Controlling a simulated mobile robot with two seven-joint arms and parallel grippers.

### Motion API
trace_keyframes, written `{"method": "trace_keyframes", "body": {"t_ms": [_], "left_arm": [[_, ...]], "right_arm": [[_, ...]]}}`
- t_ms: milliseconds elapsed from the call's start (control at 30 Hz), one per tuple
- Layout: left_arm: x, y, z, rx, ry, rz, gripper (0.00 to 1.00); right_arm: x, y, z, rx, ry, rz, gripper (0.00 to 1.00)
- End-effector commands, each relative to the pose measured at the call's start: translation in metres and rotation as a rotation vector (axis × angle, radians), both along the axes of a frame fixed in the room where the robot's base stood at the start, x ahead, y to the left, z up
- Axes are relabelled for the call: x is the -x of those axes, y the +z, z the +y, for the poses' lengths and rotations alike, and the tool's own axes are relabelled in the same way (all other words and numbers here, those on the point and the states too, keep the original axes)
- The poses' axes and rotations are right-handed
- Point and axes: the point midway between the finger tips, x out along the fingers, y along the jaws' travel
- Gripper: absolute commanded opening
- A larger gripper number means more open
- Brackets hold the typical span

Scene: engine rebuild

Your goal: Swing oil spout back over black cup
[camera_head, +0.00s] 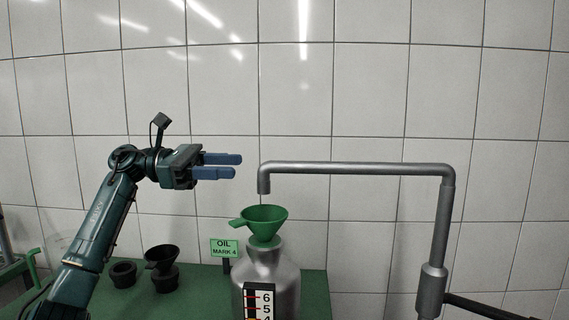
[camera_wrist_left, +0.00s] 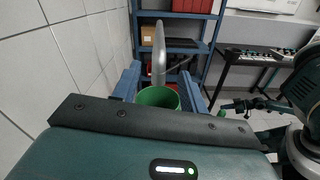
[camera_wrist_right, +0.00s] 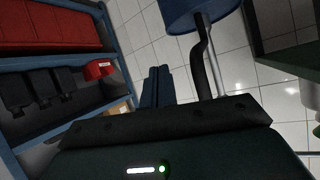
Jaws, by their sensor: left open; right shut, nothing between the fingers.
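The grey oil spout (camera_head: 360,168) is a bent pipe on an upright at the right; its down-turned tip hangs above a green funnel (camera_head: 265,214) on a metal can (camera_head: 278,270). A black cup-like piece with a flared top (camera_head: 163,262) and a shorter round black piece (camera_head: 123,275) stand on the green bench at left. My left gripper (camera_head: 220,166) is open and empty, a little left of the spout tip at about its height. In the left wrist view the spout (camera_wrist_left: 158,55) and funnel (camera_wrist_left: 157,97) show between the fingers. My right gripper (camera_wrist_right: 157,86) is shut and empty, away from the spout.
A green OIL MARK 4 sign (camera_head: 224,248) stands left of the can, and a numbered level scale (camera_head: 260,303) is on its front. A dark handle (camera_head: 475,305) sticks out from the spout's upright. A tiled wall is behind. A blue shelf (camera_wrist_right: 105,30) shows near my right gripper.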

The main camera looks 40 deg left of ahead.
Motion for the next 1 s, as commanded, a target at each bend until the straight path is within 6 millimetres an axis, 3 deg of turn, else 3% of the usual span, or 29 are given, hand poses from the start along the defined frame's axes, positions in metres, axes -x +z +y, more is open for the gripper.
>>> {"method": "trace_keyframes", "body": {"t_ms": [300,500,933,1000], "left_arm": [[-0.043,0.003,-0.052,-0.001,-0.003,0.002,0.43],[-0.061,0.002,-0.073,0.000,-0.002,0.000,0.43],[-0.068,0.000,-0.080,0.001,0.000,0.001,0.43],[-0.068,0.000,-0.080,0.001,0.000,0.001,0.38]], "right_arm": [[0.001,0.015,-0.002,0.040,0.012,0.003,0.00],[0.002,0.020,-0.003,0.061,0.018,0.004,0.00],[0.003,0.019,-0.003,0.069,0.020,0.005,0.00],[0.003,0.019,-0.003,0.070,0.022,0.005,0.00]]}}
